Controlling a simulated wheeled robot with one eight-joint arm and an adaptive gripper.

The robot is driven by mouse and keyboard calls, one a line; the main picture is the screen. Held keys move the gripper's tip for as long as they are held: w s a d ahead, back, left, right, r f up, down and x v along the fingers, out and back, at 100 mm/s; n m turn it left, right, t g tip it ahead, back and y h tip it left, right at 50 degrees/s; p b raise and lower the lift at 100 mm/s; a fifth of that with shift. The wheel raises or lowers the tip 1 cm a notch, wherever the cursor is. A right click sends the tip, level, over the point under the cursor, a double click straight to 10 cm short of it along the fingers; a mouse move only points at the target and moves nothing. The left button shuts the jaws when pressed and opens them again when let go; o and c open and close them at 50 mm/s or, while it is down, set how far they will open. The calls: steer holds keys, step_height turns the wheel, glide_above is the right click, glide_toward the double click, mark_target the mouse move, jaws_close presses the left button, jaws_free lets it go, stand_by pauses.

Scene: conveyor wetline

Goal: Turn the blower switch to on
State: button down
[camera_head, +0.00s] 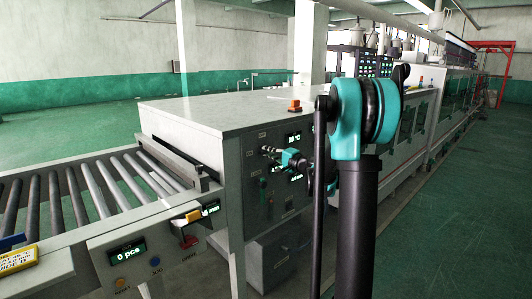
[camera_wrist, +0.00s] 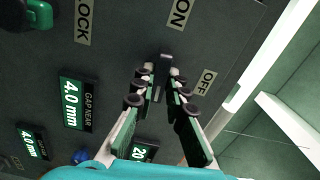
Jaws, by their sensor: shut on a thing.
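The blower switch (camera_wrist: 165,60) is a small dark knob on the grey panel in the wrist view, beside an ON label (camera_wrist: 180,13) and an OFF label (camera_wrist: 208,82). My gripper (camera_wrist: 160,80) is shut on the switch, one finger on each side of it. The fingertips hide most of the knob, so I cannot tell which label it points to. In the head view my gripper (camera_head: 268,152) is at the front of the grey machine cabinet (camera_head: 232,190), and the switch itself is hidden or too small to make out.
The panel also carries green displays (camera_wrist: 78,102), a LOCK label (camera_wrist: 83,22) and a green knob (camera_wrist: 40,14). A roller conveyor (camera_head: 80,195) runs into the cabinet from the left. An orange button (camera_head: 295,106) sits on the cabinet top. The green floor at the right is clear.

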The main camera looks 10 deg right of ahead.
steer(key=c, duration=1.5)
jaws_free()
steer(key=shift+c, duration=0.2)
steer(key=v, duration=0.7)
steer(key=s+a+f+n+g+h, duration=0.1)
steer(key=s+a+f+n+g, duration=0.25)
steer(key=s+f, duration=0.35)
steer(key=s+a+f+n+g+h, duration=0.25)
steer(key=s+a+f, duration=0.2)
steer(key=s, duration=0.45)
steer(key=s+d+f+n+g+h, duration=0.2)
steer(key=s+f, duration=0.5)
steer(key=s, duration=0.4)
steer(key=s+d+f+n+g+h, duration=0.1)
steer(key=s+d+f+h, duration=0.4)
steer(key=s, duration=0.6)
step_height(320, 180, down, 2)
steer(key=shift+d+f+n+g, duration=0.1)
steer(key=shift+d+n+g, duration=0.45)
steer(key=shift+d, duration=0.7)
